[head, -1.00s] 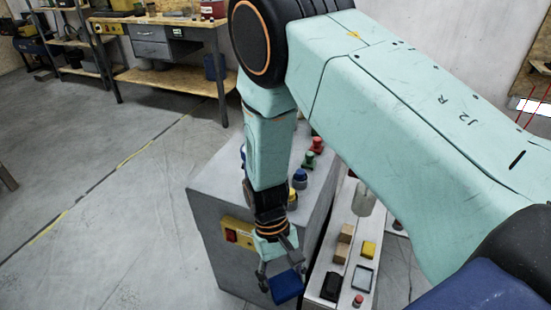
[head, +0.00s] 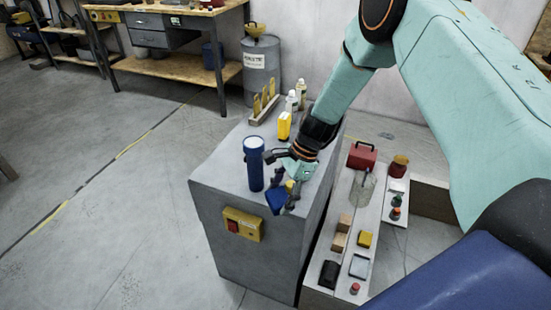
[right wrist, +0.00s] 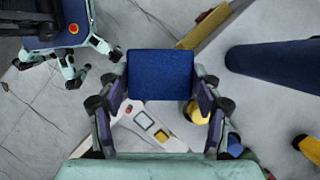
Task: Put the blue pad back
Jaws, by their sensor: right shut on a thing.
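My right gripper (head: 284,190) is shut on the blue pad (head: 275,201), which is tilted and held over the near part of the grey cabinet's top (head: 217,172). In the right wrist view the blue pad (right wrist: 160,75) fills the space between the two fingers of the right gripper (right wrist: 157,95). I cannot tell the exact gap between pad and cabinet. A pale framed square (head: 359,266) lies on the low white ledge (head: 322,300) to the right. My left gripper is out of view.
A tall blue cylinder (head: 254,163) stands just left of the gripper. A yellow item (head: 284,126), bottles (head: 291,102) and a rack (head: 264,108) stand farther back. The ledge carries wooden blocks (head: 339,242), a yellow block (head: 364,239), a black item (head: 328,274) and a red box (head: 362,155).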

